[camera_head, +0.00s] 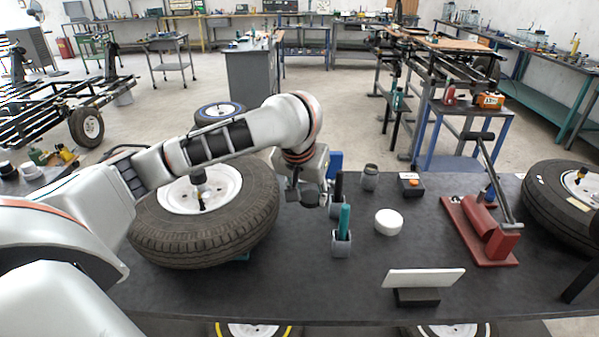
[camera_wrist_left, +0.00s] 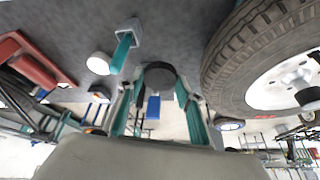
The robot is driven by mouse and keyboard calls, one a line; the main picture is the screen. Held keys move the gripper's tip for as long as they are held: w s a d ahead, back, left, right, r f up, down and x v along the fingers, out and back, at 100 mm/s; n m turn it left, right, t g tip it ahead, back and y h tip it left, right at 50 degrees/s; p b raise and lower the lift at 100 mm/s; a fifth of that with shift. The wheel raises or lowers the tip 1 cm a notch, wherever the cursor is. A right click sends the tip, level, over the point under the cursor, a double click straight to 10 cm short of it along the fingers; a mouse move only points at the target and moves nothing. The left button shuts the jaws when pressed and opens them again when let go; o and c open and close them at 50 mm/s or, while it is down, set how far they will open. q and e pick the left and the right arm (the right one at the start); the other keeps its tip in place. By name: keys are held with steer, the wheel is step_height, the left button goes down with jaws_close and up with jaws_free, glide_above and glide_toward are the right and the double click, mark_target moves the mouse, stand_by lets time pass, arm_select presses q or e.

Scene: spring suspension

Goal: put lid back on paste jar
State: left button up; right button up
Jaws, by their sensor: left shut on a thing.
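My left gripper (camera_head: 313,198) is over the table between the tyre and the small cup. In the left wrist view, its teal fingers (camera_wrist_left: 157,88) are shut on a dark round disc-like piece (camera_wrist_left: 158,72), which looks like a lid. In the head view the gripper's own body hides this piece. A low white round tub (camera_head: 388,222) stands to the right of the gripper; it also shows in the left wrist view (camera_wrist_left: 100,63). A small grey jar (camera_head: 370,178) stands farther back. I cannot tell which is the paste jar. My right gripper is not in view.
A grey cup (camera_head: 341,245) holding a teal-handled tool is close to the gripper. A big tyre (camera_head: 205,235) lies to the left.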

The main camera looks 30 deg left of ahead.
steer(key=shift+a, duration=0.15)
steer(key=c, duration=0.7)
arm_select(q)
steer(key=s+d+f+m, duration=0.1)
steer(key=s+d+f, duration=0.1)
steer(key=s+d, duration=0.1)
steer(key=s+d+f+m+h, duration=0.1)
steer(key=s+d+f, duration=0.1)
steer(key=s, duration=0.3)
steer(key=shift+s+d, duration=0.25)
steer(key=shift+d, duration=0.45)
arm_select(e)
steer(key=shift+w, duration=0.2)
